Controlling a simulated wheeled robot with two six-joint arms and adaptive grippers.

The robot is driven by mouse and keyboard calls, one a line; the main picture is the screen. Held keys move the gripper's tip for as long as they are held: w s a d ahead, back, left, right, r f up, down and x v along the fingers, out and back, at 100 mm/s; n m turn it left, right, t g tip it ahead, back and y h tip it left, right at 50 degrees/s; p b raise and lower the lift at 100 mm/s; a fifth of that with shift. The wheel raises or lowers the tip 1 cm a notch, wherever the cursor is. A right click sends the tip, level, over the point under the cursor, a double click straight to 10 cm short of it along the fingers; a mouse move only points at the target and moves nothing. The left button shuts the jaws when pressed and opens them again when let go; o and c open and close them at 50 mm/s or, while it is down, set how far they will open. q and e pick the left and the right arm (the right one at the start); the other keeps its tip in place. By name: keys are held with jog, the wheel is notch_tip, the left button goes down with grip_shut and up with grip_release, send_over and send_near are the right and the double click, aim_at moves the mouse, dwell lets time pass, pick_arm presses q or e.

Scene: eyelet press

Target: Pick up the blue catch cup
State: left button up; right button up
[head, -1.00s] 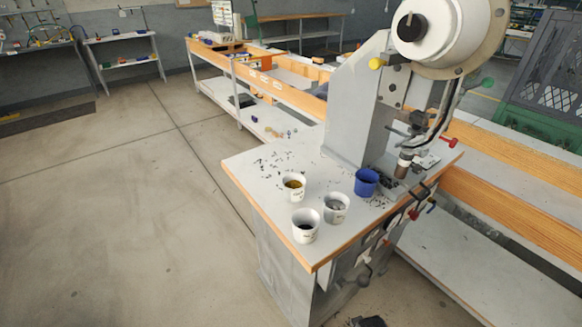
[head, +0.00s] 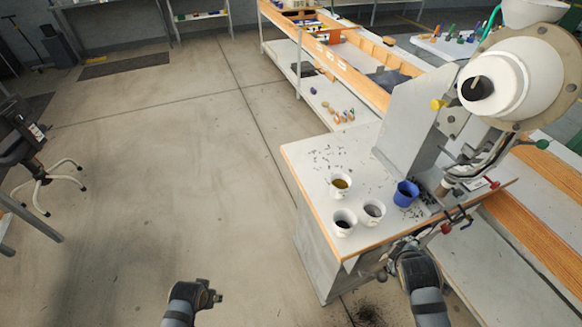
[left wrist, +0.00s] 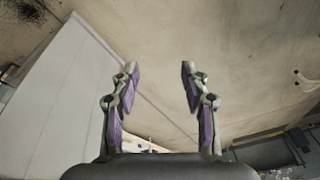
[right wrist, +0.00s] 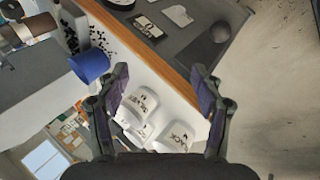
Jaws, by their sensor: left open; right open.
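The blue catch cup (head: 406,194) stands upright on the press table, just left of the press head; it also shows in the right wrist view (right wrist: 90,66), left of the fingers. My right gripper (right wrist: 160,85) is open and empty, near the table's front edge and apart from the cup. In the head view my right arm (head: 418,268) comes in at the bottom right, below the cup. My left gripper (head: 213,296) is over the floor, left of the table; its fingers are open and empty in the left wrist view (left wrist: 157,90).
White cups stand left of the blue cup: one with yellowish contents (head: 340,187), one with grey contents (head: 373,212), one with dark contents (head: 344,222). The grey press (head: 420,115) rises behind. Small dark bits lie scattered on the tabletop.

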jog(key=w+d+n+t+h, duration=0.1)
jog(key=w+d+n, duration=0.1)
jog(key=w+n, duration=0.15)
pick_arm(q)
jog(key=s+a+f+g, duration=0.1)
jog(key=s+f, duration=0.4)
jog(key=f, duration=0.4)
jog(key=s+a+f, duration=0.1)
jog(key=s+f, duration=0.4)
jog(key=f, duration=0.3)
pick_arm(e)
jog(key=n+t+h, duration=0.1)
jog(key=n+t, duration=0.4)
jog(key=n, duration=1.2)
send_near(404, 202)
jog(key=shift+x, duration=3.8)
jog(key=x, duration=0.4)
jog(key=shift+w+f, duration=0.2)
jog(key=shift+w, duration=0.1)
jog(key=shift+s+r, duration=0.1)
jog(key=shift+s, duration=0.05)
jog(key=shift+c, duration=0.7)
pick_arm(q)
jog(key=s+f, duration=0.6)
jog(key=s, duration=0.5)
jog(key=shift+s+f+g, duration=0.2)
jog(key=shift+f+g, duration=0.1)
pick_arm(e)
jog(key=c, duration=0.7)
